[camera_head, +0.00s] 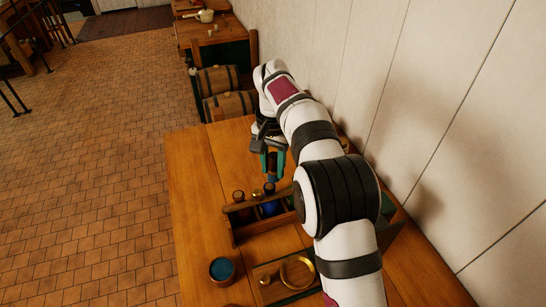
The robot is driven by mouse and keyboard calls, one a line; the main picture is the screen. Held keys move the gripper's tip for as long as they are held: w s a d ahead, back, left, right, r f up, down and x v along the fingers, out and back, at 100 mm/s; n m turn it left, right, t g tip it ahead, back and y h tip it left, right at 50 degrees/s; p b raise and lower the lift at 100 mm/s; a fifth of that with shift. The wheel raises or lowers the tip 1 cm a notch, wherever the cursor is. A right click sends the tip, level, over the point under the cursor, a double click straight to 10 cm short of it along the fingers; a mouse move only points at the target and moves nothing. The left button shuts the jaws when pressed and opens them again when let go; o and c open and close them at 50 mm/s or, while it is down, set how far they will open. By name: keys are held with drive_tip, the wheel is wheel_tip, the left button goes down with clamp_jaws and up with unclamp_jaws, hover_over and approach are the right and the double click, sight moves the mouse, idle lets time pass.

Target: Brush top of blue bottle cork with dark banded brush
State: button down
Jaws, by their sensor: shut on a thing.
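The blue bottle (270,208) stands upright in a wooden rack (250,232) on the table, with its cork (269,188) on top. My gripper (272,164) has teal fingers and is above the bottle, pointing down. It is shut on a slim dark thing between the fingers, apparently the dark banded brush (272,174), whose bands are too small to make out. The lower end of the brush is close over the cork. I cannot tell whether they touch.
A dark bottle (238,197) stands left of the blue one in the rack. A white wall (440,110) runs along the right. The table's left side is clear.

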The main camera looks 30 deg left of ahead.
sight(273, 156)
drive_tip(key=shift+f, duration=0.85)
drive_tip(key=shift+s+a+f, duration=0.35)
drive_tip(key=shift+a+f, duration=0.05)
drive_tip(key=shift+f, duration=0.1)
drive_tip(key=shift+s+a, duration=0.3)
drive_tip(key=shift+w+d, duration=0.6)
drive_tip(key=shift+s+a, duration=0.6)
drive_tip(key=shift+w+d, duration=0.65)
drive_tip(key=shift+s+a, duration=0.7)
drive_tip(key=shift+w+d, duration=0.7)
drive_tip(key=shift+r, duration=4.05)
